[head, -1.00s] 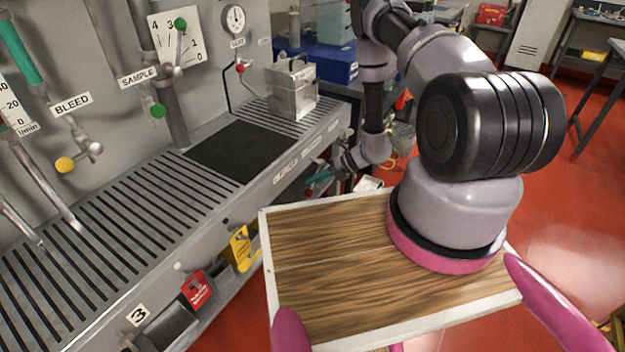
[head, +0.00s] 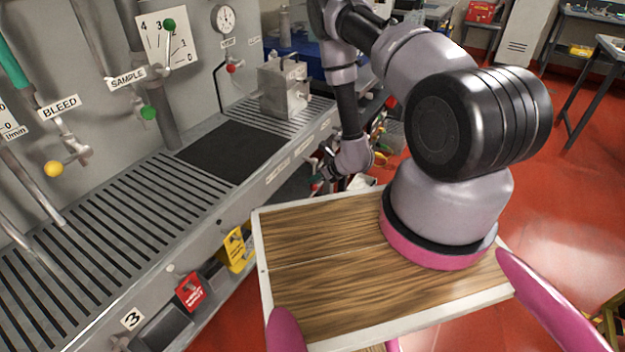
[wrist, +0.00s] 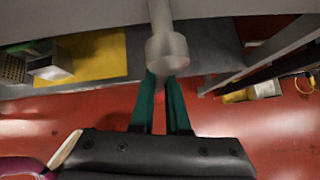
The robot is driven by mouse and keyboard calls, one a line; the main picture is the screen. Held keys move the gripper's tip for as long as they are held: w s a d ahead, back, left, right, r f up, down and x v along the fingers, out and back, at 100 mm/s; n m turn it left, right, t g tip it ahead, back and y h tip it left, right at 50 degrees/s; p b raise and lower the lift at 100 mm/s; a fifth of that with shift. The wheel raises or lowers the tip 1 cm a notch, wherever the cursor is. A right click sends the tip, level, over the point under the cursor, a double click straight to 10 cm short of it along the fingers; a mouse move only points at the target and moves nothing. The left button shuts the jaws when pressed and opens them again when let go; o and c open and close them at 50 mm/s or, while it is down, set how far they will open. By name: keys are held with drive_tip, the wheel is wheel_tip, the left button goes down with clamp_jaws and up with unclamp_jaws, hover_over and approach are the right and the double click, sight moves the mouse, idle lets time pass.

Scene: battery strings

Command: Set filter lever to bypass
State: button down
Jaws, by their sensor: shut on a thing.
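My gripper (head: 318,177) is at the front face of the bench, below its edge, small and partly hidden by my wrist in the head view. In the wrist view its two green fingers (wrist: 163,88) are closed in on a grey lever (wrist: 167,52) with a round end on a stem. The fingertips are at the lever's end and partly hidden by it. I take this as the filter lever; its label and its marked positions cannot be read.
The grey bench has a slatted top and a black mat (head: 230,151). A metal box (head: 284,90) stands towards its far end. Red floor (head: 560,220) is open at right.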

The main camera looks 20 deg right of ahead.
drive_tip(key=shift+w+d+t, duration=0.15)
drive_tip(key=shift+d+t, duration=0.05)
drive_tip(key=shift+t, duration=0.1)
idle(0.4)
drive_tip(key=c, duration=0.9)
unclamp_jaws()
drive_tip(key=v, duration=1)
drive_tip(key=shift+r, duration=0.4)
